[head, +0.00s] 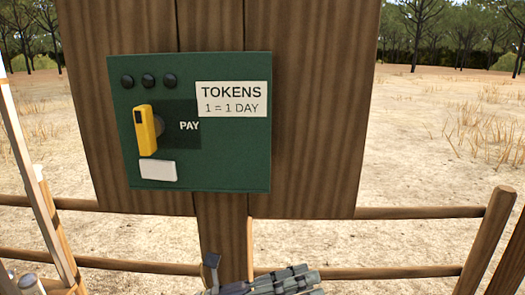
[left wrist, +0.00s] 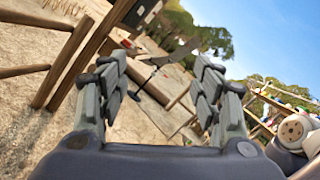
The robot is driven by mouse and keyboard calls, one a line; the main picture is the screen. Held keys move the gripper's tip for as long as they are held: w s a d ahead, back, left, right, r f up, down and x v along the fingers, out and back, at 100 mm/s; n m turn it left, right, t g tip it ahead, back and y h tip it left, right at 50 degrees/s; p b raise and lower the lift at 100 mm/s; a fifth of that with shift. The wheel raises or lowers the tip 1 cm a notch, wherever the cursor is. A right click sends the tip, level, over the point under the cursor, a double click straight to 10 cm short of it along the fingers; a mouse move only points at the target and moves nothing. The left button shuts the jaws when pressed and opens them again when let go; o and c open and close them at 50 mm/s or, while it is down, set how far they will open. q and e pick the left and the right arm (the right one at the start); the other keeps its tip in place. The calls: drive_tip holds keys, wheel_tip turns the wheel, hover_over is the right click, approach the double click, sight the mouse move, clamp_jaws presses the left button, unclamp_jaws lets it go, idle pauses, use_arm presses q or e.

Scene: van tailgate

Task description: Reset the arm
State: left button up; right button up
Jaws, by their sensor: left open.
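A green token box (head: 230,160) is fixed to a wooden board in the head view. It has a yellow lever (head: 146,131) at its left, upright beside the PAY label. My left gripper (head: 315,280) is low at the bottom edge of the head view, below the box and apart from it, with its fingers pointing right. In the left wrist view the two fingers of my left gripper (left wrist: 165,85) stand wide apart with nothing held between them. My right gripper is not in view.
The wooden board (head: 315,120) stands on a post (head: 222,235) above the gripper. Fence rails (head: 400,272) run to both sides, with a fence post (head: 487,240) at the right. Dry open ground (head: 430,150) lies behind.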

use_arm(q)
drive_tip(key=w+a+r+n+t+y, duration=0.1)
drive_tip(key=w+a+n+t+y, duration=0.25)
drive_tip(key=a+n+t, duration=0.55)
drive_tip(key=w+a+r+n+t+y, duration=0.2)
drive_tip(key=w+a+n+t+y, duration=0.15)
drive_tip(key=n+t, duration=0.6)
drive_tip(key=s+a+f+n+g+y, duration=0.2)
drive_tip(key=a+f+n+g+y, duration=0.2)
drive_tip(key=a+f+n+y, duration=0.5)
drive_tip(key=s+a+f+n+g+y, duration=0.2)
drive_tip(key=a+f+n+g+y, duration=0.3)
drive_tip(key=f+n, duration=0.65)
drive_tip(key=s+f+n+g+h, duration=0.1)
drive_tip(key=s+f+n+g, duration=0.1)
drive_tip(key=s+f+g, duration=0.65)
drive_tip(key=s+f+n+g+h, duration=0.1)
drive_tip(key=s+f, duration=0.5)
drive_tip(key=s, duration=0.7)
wheel_tip(320, 180, down, 27)
drive_tip(key=s+g, duration=0.2)
drive_tip(key=s+a+f, duration=0.3)
drive_tip(key=s+f, duration=1.2)
drive_tip(key=s, duration=0.1)
drive_tip(key=shift+s+a+f+g+y, duration=0.2)
drive_tip(key=shift+s+f+g+y, duration=0.1)
drive_tip(key=shift+f+g, duration=0.1)
